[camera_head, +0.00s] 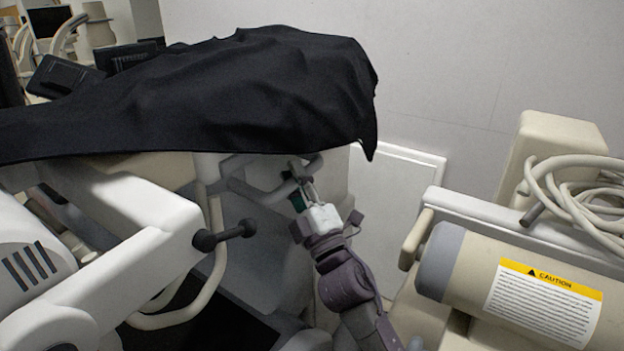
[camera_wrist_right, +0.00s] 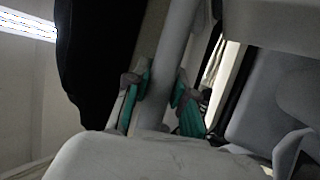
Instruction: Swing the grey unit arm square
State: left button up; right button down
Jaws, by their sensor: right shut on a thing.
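A grey tubular handle (camera_head: 236,170) sticks out from the grey unit under a black cloth (camera_head: 230,90), in the middle of the head view. My right gripper (camera_head: 301,182) is at the right end of this handle, just below the cloth's edge. In the right wrist view the green-padded fingers of my right gripper (camera_wrist_right: 158,90) stand on both sides of a grey bar (camera_wrist_right: 178,35) and are shut on it. The cloth hides the top of the unit, so I cannot tell its full angle. My left gripper is not in view.
A white arm with a black knob (camera_head: 225,235) stands at the left. At the right are a cylinder with a caution label (camera_head: 545,300) and a coiled pale hose (camera_head: 580,195). A pale wall (camera_head: 450,70) closes off the back.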

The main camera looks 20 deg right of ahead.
jog(key=shift+w+a+f+y, duration=0.15)
jog(key=shift+w+a, duration=0.05)
jog(key=shift+a, duration=0.2)
jog(key=shift+w+a+f+y, duration=0.1)
jog(key=shift+w+a+y, duration=0.05)
jog(key=shift+a, duration=0.25)
jog(key=c, duration=1.3)
grip_release()
jog(key=shift+w+a, duration=0.1)
jog(key=shift+a, duration=0.05)
jog(key=shift+c, duration=0.2)
jog(key=shift+o, duration=1.8)
jog(key=shift+d, duration=0.2)
jog(key=shift+s+d+r, duration=0.1)
jog(key=shift+s+d, duration=0.15)
jog(key=shift+d, duration=0.05)
jog(key=a+v, duration=0.1)
jog(key=v, duration=1.1)
jog(key=shift+d, duration=0.45)
